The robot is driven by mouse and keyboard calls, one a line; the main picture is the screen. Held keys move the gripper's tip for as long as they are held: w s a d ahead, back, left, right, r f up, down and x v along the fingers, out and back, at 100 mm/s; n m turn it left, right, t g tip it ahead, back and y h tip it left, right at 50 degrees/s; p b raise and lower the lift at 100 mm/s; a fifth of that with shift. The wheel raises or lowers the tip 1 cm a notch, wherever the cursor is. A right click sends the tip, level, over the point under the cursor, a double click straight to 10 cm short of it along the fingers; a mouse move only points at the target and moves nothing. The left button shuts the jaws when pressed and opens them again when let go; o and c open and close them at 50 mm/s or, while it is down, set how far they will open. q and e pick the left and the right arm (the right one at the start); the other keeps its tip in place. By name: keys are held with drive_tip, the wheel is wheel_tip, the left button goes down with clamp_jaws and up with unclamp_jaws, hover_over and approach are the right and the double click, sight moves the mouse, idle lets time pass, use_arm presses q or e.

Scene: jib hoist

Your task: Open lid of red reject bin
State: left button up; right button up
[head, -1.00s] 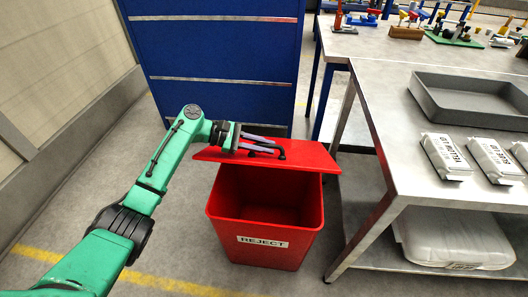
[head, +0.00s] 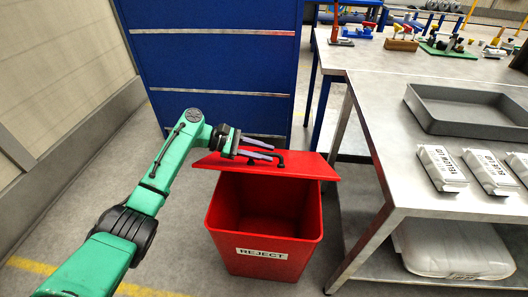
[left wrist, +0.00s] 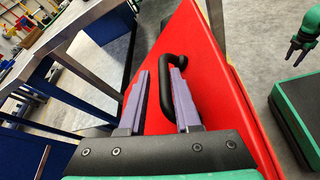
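The red reject bin (head: 263,252) stands on the floor with its mouth uncovered and its inside showing. Its red lid (head: 220,162) is raised and tilted at the back of the bin. The lid carries a black bar handle (head: 282,162), also seen in the left wrist view (left wrist: 166,85). My left gripper (head: 257,148) is open at the handle; its purple fingers are apart, with the handle beyond and between their tips in the wrist view. It grips nothing.
A blue cabinet (head: 215,65) stands behind the bin. A metal table (head: 390,95) is close on the right, with a grey tray (head: 425,112) and white packets (head: 440,168). A white sack (head: 455,250) lies on its lower shelf. Floor left of the bin is clear.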

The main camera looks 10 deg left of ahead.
use_arm(q)
drive_tip(key=v, duration=1.4)
drive_tip(key=shift+a, duration=0.3)
